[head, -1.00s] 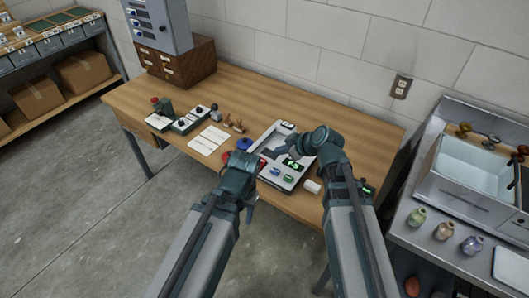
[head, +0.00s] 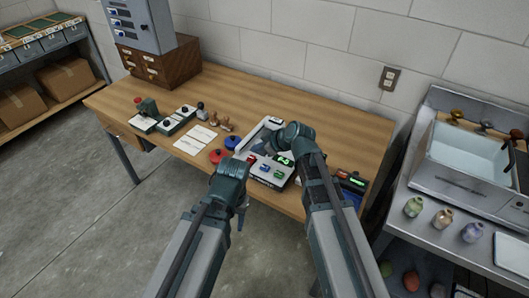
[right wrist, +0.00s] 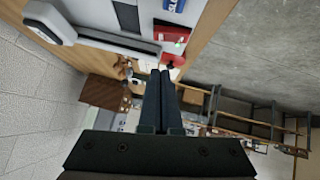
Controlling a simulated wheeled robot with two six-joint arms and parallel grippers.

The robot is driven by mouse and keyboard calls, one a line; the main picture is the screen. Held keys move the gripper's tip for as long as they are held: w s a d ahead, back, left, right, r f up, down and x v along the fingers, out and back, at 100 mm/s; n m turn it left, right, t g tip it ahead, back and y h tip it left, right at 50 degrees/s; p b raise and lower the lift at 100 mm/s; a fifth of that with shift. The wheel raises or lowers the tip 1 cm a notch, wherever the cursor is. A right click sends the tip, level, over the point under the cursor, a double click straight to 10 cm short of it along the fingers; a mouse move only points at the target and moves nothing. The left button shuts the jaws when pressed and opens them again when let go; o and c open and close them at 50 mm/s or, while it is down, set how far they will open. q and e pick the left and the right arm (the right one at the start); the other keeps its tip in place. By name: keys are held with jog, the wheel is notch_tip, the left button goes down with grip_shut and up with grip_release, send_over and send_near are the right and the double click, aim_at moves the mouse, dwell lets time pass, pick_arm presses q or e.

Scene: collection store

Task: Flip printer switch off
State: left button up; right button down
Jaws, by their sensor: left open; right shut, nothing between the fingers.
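The printer (head: 264,181) is a pale grey, low machine on the wooden table in the head view, with a small green display (head: 284,160) and blue and green buttons. A red switch-like part (head: 252,159) sits on its panel; it also shows in the right wrist view (right wrist: 172,34). I cannot tell its on or off position. My right gripper (head: 266,149) is over the printer; its fingers, shut and empty, point toward the red part's side in the right wrist view (right wrist: 161,75). My left gripper (head: 242,208) is open and empty, in front of the printer near the table edge.
A sink (head: 470,155) is at far right.

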aim_at(252, 157)
jog(key=f+b, duration=0.1)
jog(key=w+f+b, duration=0.1)
jog(key=f, duration=0.1)
jog(key=w+a+f+b, duration=0.1)
jog(key=shift+a+f, duration=0.1)
jog(key=shift+f, duration=0.15)
jog(key=shift+f+b, duration=0.75)
jog(key=shift+b, duration=0.2)
jog(key=shift+w+d+f+m+g+y+b, duration=0.3)
jog(key=shift+w+d+f+g+b, duration=0.05)
jog(key=shift+w+f+g+b, duration=0.1)
jog(key=shift+s+r, duration=0.2)
jog(key=shift+s, duration=0.1)
jog(key=shift+a, duration=0.1)
jog(key=shift+s, duration=0.1)
